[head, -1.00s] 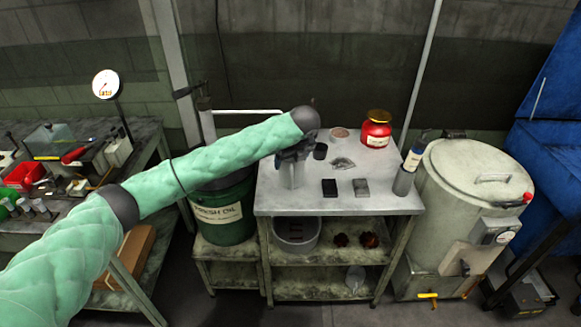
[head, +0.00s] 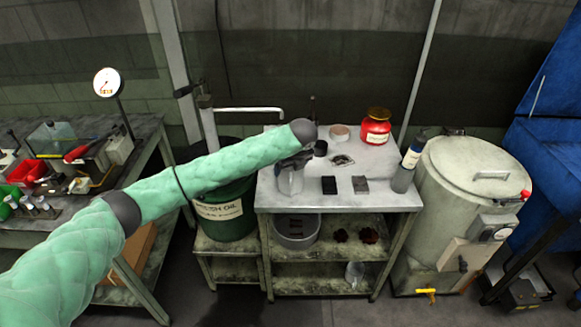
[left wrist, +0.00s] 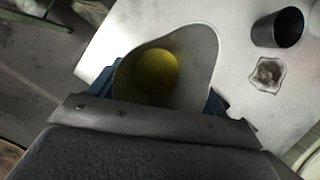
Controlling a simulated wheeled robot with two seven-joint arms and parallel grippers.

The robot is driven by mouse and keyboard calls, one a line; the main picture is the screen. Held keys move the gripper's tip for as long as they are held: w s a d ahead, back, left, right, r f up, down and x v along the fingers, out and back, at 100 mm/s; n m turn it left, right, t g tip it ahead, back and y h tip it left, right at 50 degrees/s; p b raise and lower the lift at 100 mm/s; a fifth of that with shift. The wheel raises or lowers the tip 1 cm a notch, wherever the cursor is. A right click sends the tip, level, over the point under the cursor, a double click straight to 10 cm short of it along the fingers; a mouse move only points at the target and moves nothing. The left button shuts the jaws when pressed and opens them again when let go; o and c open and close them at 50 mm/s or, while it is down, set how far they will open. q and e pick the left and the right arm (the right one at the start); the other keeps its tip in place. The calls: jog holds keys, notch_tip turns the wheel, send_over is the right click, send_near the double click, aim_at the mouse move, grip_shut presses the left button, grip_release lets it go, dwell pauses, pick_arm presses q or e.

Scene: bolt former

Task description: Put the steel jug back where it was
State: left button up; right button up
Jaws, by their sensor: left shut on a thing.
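The steel jug (head: 290,182) is upright in my left gripper (head: 294,163), over the left part of the light bench top (head: 310,203). In the left wrist view I look down into the jug (left wrist: 200,50), which has yellow liquid (left wrist: 157,72) in it. The blue fingers of my left gripper (left wrist: 158,98) are shut on it, one on each side. I cannot tell whether the jug's base touches the top. The gripper and wrist hide part of it. My right gripper is in neither view.
An oil drum (head: 222,210) is left, a lidded tank (head: 470,185) right.

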pick_arm(q)
jog(key=o, duration=1.2)
jog(key=shift+o, duration=0.2)
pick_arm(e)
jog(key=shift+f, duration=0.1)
pick_arm(q)
jog(key=shift+s+d+r, duration=0.1)
jog(key=shift+s+r, duration=0.05)
jog(key=shift+r, duration=0.2)
jog(key=b+v, duration=0.2)
jog(key=v, duration=0.9)
jog(key=shift+r+b, duration=0.15)
jog(key=shift+b, duration=0.2)
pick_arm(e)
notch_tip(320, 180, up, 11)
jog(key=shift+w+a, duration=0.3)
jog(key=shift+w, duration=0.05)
